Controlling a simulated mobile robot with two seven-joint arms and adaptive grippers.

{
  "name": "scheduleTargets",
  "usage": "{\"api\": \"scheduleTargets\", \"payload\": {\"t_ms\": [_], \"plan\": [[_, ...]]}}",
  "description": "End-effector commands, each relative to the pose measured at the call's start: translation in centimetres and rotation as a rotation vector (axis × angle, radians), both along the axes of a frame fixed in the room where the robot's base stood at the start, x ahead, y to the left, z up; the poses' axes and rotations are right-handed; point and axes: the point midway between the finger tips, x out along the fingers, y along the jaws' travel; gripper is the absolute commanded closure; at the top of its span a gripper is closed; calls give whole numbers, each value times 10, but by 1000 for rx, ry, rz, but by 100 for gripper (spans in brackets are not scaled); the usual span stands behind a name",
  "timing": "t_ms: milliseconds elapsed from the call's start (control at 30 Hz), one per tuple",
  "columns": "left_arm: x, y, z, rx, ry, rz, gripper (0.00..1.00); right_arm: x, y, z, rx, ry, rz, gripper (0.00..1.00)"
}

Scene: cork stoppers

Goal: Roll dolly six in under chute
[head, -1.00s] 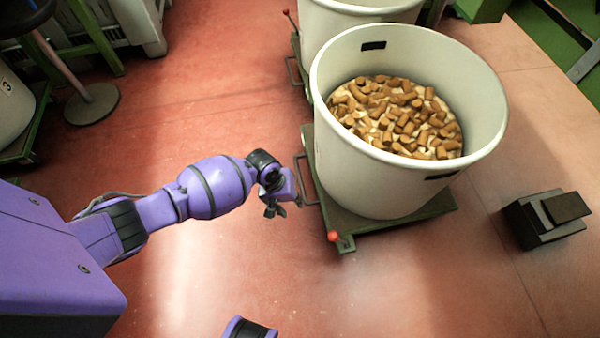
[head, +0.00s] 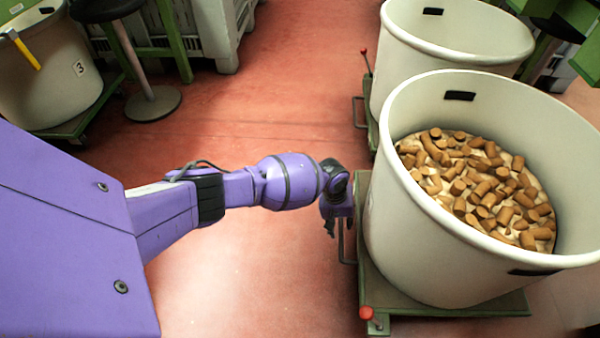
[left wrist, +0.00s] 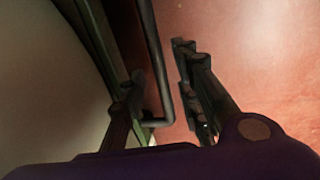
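A green dolly (head: 458,309) carries a large cream tub (head: 425,235) of loose corks (head: 490,190). Its number is not visible. A grey bar handle (head: 341,246) is on the dolly's left side, and a red-knobbed lever (head: 367,313) is at its near left corner. My left gripper (head: 330,228) is low beside the handle. In the left wrist view, the fingers (left wrist: 160,88) stand apart, with the handle bar (left wrist: 152,60) between them in the picture and gaps on both sides. I cannot tell whether they touch it. My right gripper and a chute are not in view.
A second cream tub (head: 400,60) on a dolly stands just behind. A tub marked 3 (head: 50,105) on a green dolly (head: 78,124) and a round-based stool (head: 152,103) are at the back left. The red floor (head: 260,110) between is clear.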

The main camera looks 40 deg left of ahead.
Motion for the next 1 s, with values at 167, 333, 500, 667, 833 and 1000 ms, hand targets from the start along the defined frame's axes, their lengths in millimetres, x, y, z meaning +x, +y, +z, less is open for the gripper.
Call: {"api": "scheduleTargets", "payload": {"t_ms": [167, 333, 500, 667, 833, 1000], "plan": [[3, -1, -1, -1, -4, -1, 70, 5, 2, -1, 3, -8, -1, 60], [2, -1, -1, -1, -4, -1, 77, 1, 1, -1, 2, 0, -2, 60], [2, -1, -1, -1, -4, -2, 99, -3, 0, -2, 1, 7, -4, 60], [2, -1, -1, -1, -4, -2, 100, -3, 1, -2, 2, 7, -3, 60], [1, -2, -1, -1, -3, -1, 100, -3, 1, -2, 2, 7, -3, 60], [-2, -8, 0, -4, -3, -1, 100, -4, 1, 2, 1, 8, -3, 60]]}}
